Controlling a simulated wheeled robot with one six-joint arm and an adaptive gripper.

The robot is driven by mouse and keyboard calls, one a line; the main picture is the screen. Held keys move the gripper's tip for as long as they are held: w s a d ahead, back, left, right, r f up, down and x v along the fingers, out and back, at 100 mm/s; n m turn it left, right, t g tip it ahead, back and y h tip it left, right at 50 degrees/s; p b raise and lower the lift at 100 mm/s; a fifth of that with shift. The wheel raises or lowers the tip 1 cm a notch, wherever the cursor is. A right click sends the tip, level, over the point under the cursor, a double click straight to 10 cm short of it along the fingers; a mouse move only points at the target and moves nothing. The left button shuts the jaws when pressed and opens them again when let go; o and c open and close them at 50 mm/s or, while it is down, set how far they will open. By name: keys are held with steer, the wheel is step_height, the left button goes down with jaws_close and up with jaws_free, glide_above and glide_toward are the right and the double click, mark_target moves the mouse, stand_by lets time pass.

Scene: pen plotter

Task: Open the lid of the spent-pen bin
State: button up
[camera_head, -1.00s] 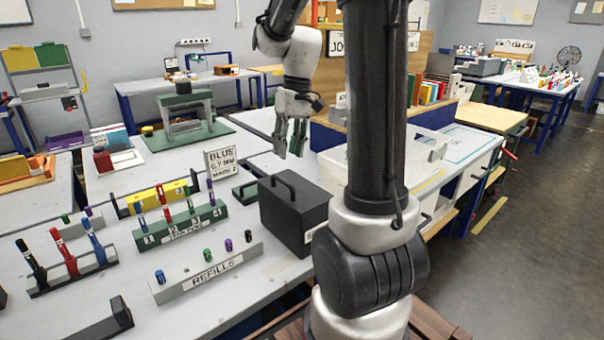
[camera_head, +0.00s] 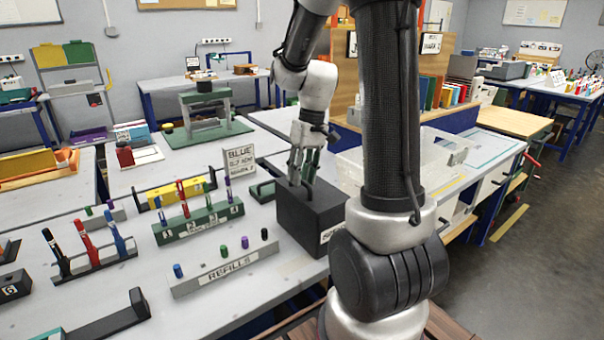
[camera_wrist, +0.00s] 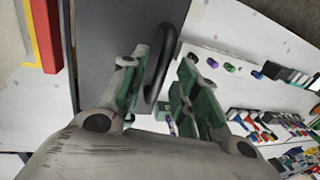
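The dark grey box-shaped bin (camera_head: 303,222) stands near the table's right edge with its lid down; a pale label on its front is partly hidden by my arm. In the wrist view its flat lid (camera_wrist: 98,45) fills the upper left, with a black bar handle (camera_wrist: 162,65) on it. My gripper (camera_head: 301,181) points down over the lid, in front of the handle in the head view. In the wrist view my gripper (camera_wrist: 164,72) is open, its green-padded fingers on either side of the handle. I cannot tell whether they touch it.
Left of the bin are a grey REFILLS block (camera_head: 225,272) with coloured caps, a green numbered pen rack (camera_head: 198,222) and a BLUE sign (camera_head: 239,160). A clear plastic tray (camera_head: 375,165) stands behind and right of the bin. A rack of pens (camera_head: 95,258) is farther left.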

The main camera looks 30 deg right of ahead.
jaws_close()
steer(key=shift+r, duration=0.1)
